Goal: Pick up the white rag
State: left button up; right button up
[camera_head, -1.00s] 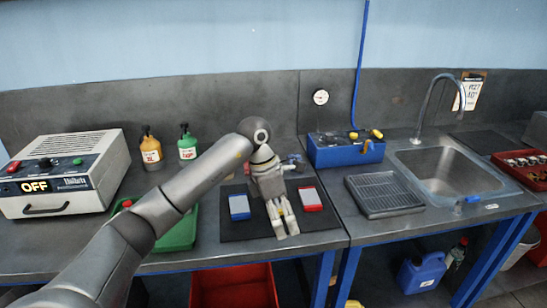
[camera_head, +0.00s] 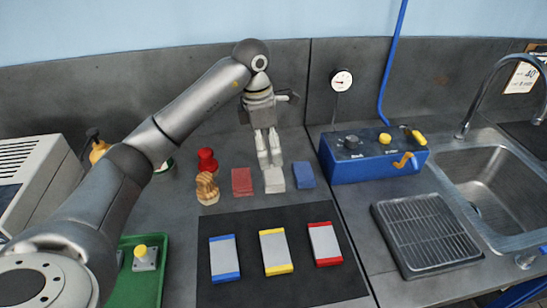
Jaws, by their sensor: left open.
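The white rag (camera_head: 274,181) is a small pale folded cloth on the grey bench, in a row between a red rag (camera_head: 242,182) and a blue rag (camera_head: 303,175). My left gripper (camera_head: 270,162) points down just behind and above the white rag, its fingertips close to the rag's far edge in the picture. Its fingers are a little apart and hold nothing that I can see. I cannot tell whether the fingertips touch the rag. My right gripper is out of view.
A black mat (camera_head: 275,290) in front holds three plates with blue, yellow and red ends. A wooden-looking object (camera_head: 207,189) and a red object (camera_head: 207,160) stand left of the rags. A blue box (camera_head: 370,160) with knobs, a drain rack (camera_head: 425,235) and a sink (camera_head: 490,185) are right.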

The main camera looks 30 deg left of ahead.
aim_at(273, 174)
pick_arm(q)
notch_tip(273, 174, down, 4)
jog(key=shift+w+d+r+p, duration=0.15)
jog(key=shift+r+p, duration=0.05)
jog(key=shift+p, duration=0.25)
jog(key=shift+f, duration=0.35)
jog(key=shift+w+f, duration=0.2)
jog(key=shift+f, duration=0.45)
jog(key=f+p, duration=0.2)
jog(key=f, duration=0.1)
jog(key=shift+w+d+f, duration=0.15)
jog(key=shift+w+f, duration=0.15)
jog(key=shift+w, duration=0.1)
jog(key=shift+f, duration=0.5)
jog(key=shift+c, duration=1)
jog(key=c, duration=0.7)
jog(key=shift+c, duration=0.2)
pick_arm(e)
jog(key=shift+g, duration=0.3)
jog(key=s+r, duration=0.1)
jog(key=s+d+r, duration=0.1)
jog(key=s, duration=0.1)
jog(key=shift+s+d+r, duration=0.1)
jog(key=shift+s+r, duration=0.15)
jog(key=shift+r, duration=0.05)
